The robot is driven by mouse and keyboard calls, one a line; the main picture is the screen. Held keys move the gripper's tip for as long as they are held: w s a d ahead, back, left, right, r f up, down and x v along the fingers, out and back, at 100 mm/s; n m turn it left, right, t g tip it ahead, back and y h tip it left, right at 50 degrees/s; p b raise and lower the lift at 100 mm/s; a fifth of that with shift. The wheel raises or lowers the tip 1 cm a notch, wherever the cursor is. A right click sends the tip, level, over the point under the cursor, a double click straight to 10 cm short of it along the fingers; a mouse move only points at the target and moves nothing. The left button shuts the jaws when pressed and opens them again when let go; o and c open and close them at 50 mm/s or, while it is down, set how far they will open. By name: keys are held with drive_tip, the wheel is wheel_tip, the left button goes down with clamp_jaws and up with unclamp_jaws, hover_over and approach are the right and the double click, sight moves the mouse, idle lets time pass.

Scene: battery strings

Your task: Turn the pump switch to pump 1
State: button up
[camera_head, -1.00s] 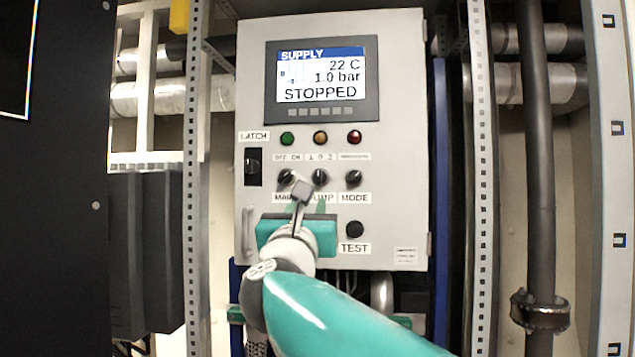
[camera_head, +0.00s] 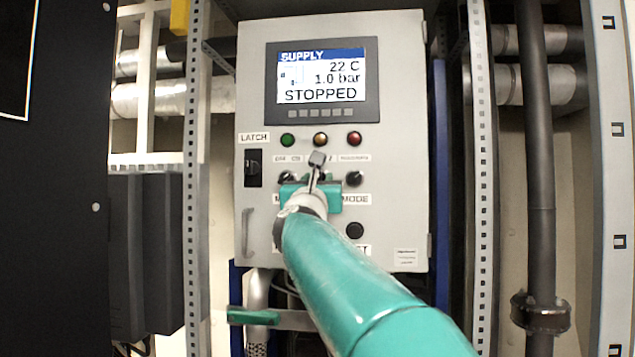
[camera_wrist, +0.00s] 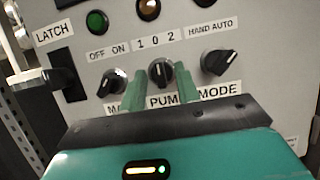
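The pump switch (camera_wrist: 161,73) is a black rotary knob under the marks 1 0 2 in the wrist view. Its pointer looks about upright, toward 0. My gripper (camera_wrist: 158,78) is open, with one green finger on each side of the pump knob; I cannot tell whether they touch it. In the head view my gripper (camera_head: 316,180) covers most of the pump switch and its label. The screen (camera_head: 320,82) reads SUPPLY, 22 C, 1.0 bar, STOPPED.
The main switch (camera_wrist: 112,82) is close left of the fingers and the mode switch (camera_wrist: 219,62) close right. A latch (camera_head: 253,168) is at the panel's left. Green, amber and red lamps (camera_head: 320,139) sit above the knobs. The test button (camera_head: 355,230) is below.

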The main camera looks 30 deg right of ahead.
clamp_jaws()
drive_tip(key=shift+n+y, duration=0.4)
drive_tip(key=shift+n, duration=0.3)
drive_tip(key=n+y, duration=0.1)
drive_tip(key=n, duration=0.1)
drive_tip(key=n+t+y, duration=0.1)
drive_tip(key=n, duration=0.2)
drive_tip(key=shift+s+d+n+t, duration=0.15)
drive_tip(key=shift+n+t, duration=0.15)
drive_tip(key=shift+r+n+y, duration=0.1)
drive_tip(key=shift+n+y, duration=1.5)
drive_tip(key=shift+n, duration=1.4)
